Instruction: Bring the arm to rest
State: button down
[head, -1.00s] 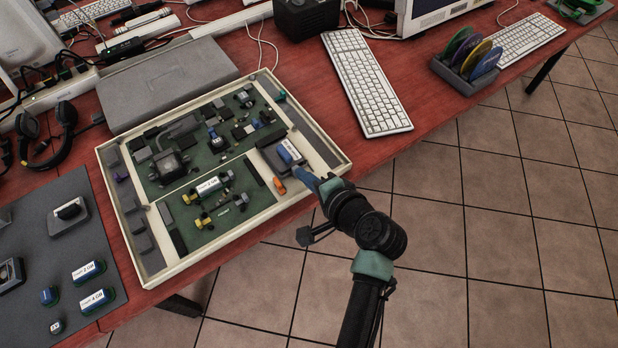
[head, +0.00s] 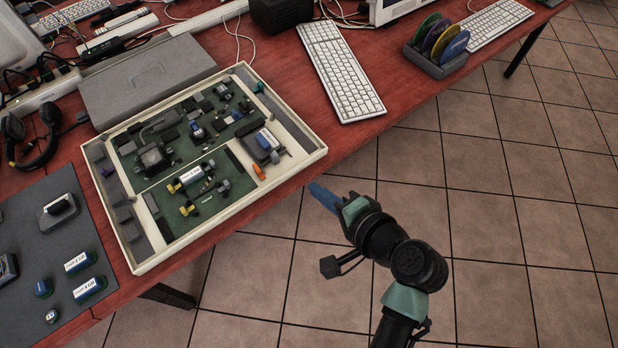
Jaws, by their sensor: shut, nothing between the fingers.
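My gripper (head: 324,197) shows in the head view with its blue fingers together and nothing held. It hangs over the tiled floor, just off the front edge of the table and apart from everything. My black arm with teal parts reaches it from the bottom right. The white-rimmed tray (head: 298,164) with green boards and many small parts lies on the table to the left of my gripper. A grey piece with a blue and white block (head: 266,140) sits near the tray's right side, beside a small orange part (head: 258,172).
The red table (head: 345,150) runs from lower left to upper right. A white keyboard (head: 340,72) and a disc rack (head: 438,62) stand behind my gripper. A grey mat (head: 30,240) with labelled blocks lies at left. The tiled floor (head: 490,230) on the right is clear.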

jog(key=shift+s+r, duration=0.1)
jog(key=w+r+n+t+h+p, duration=0.1)
jog(key=w+r+n+t+p, duration=0.15)
jog(key=r, duration=0.95)
jog(key=w+r+n+t+h+p, duration=0.1)
jog(key=w+r+n+t+h, duration=0.2)
jog(key=r, duration=0.8)
jog(key=w+r+n+t+p, duration=0.15)
jog(key=w+r, duration=0.35)
jog(key=r, duration=0.7)
jog(key=s+a+r+n+t+h+p, duration=0.1)
jog(key=s+r+t, duration=0.2)
jog(key=r, duration=0.7)
jog(key=s+a+r+n+t+h+p, duration=0.1)
jog(key=s+r+t, duration=0.3)
jog(key=r, duration=0.7)
jog(key=s+a+r+n+t+h+p, duration=0.1)
jog(key=s+r+t+p, duration=0.1)
jog(key=s+r, duration=0.4)
notch_tip(320, 180, up, 5)
jog(key=shift+s+n+t, duration=0.35)
jog(key=shift+n+t, duration=0.05)
jog(key=shift+t, duration=0.4)
jog(key=shift+d, duration=0.1)
